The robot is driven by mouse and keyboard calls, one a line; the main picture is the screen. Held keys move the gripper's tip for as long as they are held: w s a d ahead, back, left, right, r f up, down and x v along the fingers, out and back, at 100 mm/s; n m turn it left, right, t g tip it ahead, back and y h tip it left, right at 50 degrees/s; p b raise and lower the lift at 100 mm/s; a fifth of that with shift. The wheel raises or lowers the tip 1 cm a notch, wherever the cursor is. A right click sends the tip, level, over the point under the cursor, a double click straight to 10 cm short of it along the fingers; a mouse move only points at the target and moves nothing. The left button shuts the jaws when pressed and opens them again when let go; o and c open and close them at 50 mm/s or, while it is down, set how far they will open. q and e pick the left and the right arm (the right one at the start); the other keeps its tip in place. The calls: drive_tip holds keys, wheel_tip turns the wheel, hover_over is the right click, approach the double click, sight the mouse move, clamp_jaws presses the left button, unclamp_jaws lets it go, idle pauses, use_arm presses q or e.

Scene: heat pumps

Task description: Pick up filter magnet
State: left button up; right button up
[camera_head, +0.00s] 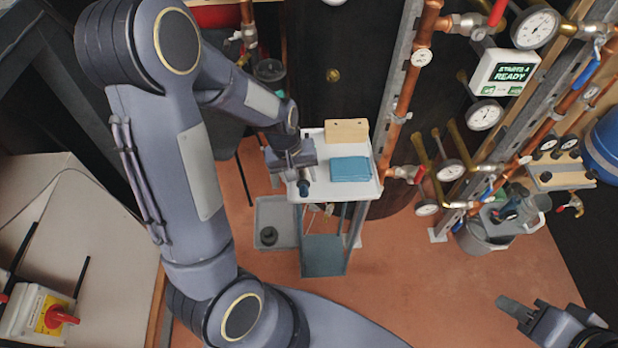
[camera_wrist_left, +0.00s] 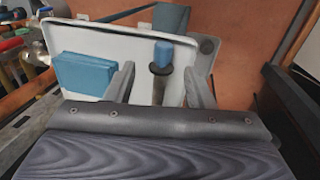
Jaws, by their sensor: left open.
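The filter magnet, as far as I can tell, is the small dark upright piece with a blue top (camera_wrist_left: 162,60) on a white tray. In the head view it (camera_head: 304,187) stands near the tray's left side, just below my gripper. My left gripper (camera_head: 300,172) is open and empty over the tray's left part. In the left wrist view its fingers (camera_wrist_left: 161,86) are spread to either side of the piece, with no visible contact. My right gripper (camera_head: 515,308) is at the lower right, away from the tray; its jaw gap is not clear.
The white tray (camera_head: 364,190) tops a small cart and also holds a folded blue cloth (camera_head: 350,169) and a wooden block (camera_head: 346,131). A grey bin (camera_head: 262,215) stands on the floor beside the cart. Copper pipes with gauges (camera_head: 484,115) rise on the right.

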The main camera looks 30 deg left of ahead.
sight(303, 188)
use_arm(q)
drive_tip(key=f, duration=0.5)
drive_tip(key=shift+w+d+f, duration=0.25)
drive_tip(key=shift+d, duration=0.05)
clamp_jaws()
